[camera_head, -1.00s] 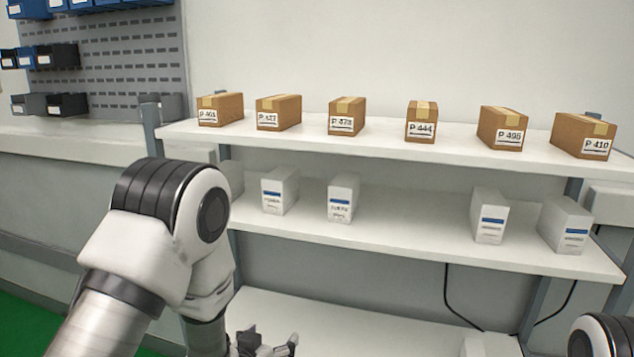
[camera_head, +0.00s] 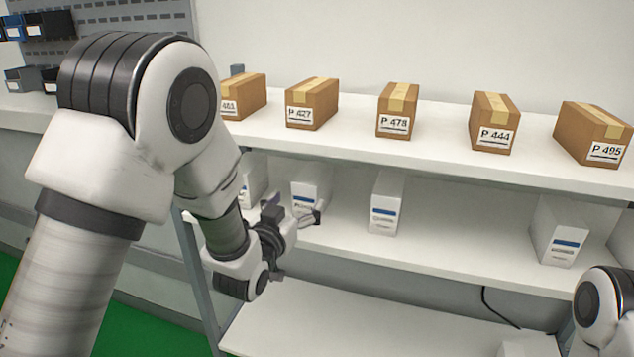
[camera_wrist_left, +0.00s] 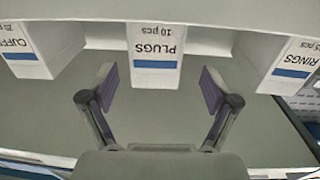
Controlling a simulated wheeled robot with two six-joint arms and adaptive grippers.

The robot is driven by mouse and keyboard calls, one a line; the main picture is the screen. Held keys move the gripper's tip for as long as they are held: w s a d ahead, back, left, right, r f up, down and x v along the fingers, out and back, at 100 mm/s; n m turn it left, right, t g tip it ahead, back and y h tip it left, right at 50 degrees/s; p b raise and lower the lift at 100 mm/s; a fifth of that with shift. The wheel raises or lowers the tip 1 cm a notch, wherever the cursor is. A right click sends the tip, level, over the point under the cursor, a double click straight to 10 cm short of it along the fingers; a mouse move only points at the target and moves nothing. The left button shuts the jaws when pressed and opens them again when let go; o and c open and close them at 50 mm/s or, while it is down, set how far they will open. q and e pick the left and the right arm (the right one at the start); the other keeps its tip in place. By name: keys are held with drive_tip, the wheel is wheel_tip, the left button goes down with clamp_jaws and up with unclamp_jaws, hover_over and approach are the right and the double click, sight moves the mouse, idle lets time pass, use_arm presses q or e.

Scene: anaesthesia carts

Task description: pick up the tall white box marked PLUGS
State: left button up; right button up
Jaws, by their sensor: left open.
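The tall white box marked PLUGS (camera_wrist_left: 155,45), with a blue stripe, shows upside down in the left wrist view, straight ahead of the fingers. In the head view, the white box (camera_head: 312,184) just behind my left gripper on the middle shelf appears to be the same one; its label is too small to read there. My left gripper (camera_head: 294,212) is open and empty at the shelf front. In the wrist view its two fingers (camera_wrist_left: 160,88) are spread wider than the box, with the box's near end about at their tips. My right gripper is out of view.
The CUFF-marked box (camera_wrist_left: 38,47) and RINGS box (camera_wrist_left: 287,62) stand on either side, with gaps between. More white boxes (camera_head: 557,232) are further right on the middle shelf (camera_head: 460,250). Brown cartons (camera_head: 398,112) line the upper shelf (camera_head: 350,145) above.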

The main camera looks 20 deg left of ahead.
sight(304, 194)
use_arm(q)
drive_tip(key=shift+w+d+r+p, duration=0.1)
drive_tip(key=shift+w+r+p, duration=0.05)
drive_tip(key=shift+r+p, duration=0.4)
drive_tip(key=shift+w+d+r+p, duration=0.1)
drive_tip(key=shift+w+r+p, duration=0.05)
drive_tip(key=shift+r+p, duration=0.35)
drive_tip(key=w, duration=0.1)
drive_tip(key=w+f+p, duration=0.1)
drive_tip(key=w, duration=0.2)
drive_tip(key=shift+w+d+f, duration=0.25)
drive_tip(key=shift+w+d, duration=0.05)
drive_tip(key=shift+w, duration=0.1)
drive_tip(key=shift+w+a+f, duration=0.1)
drive_tip(key=shift+c, duration=0.3)
drive_tip(key=shift+s+r, duration=0.25)
drive_tip(key=shift+s, duration=0.15)
drive_tip(key=c, duration=0.5)
drive_tip(key=shift+s+r, duration=0.1)
drive_tip(key=shift+s, duration=0.05)
drive_tip(key=c, duration=0.7)
drive_tip(key=shift+c, duration=0.4)
drive_tip(key=shift+w, duration=0.25)
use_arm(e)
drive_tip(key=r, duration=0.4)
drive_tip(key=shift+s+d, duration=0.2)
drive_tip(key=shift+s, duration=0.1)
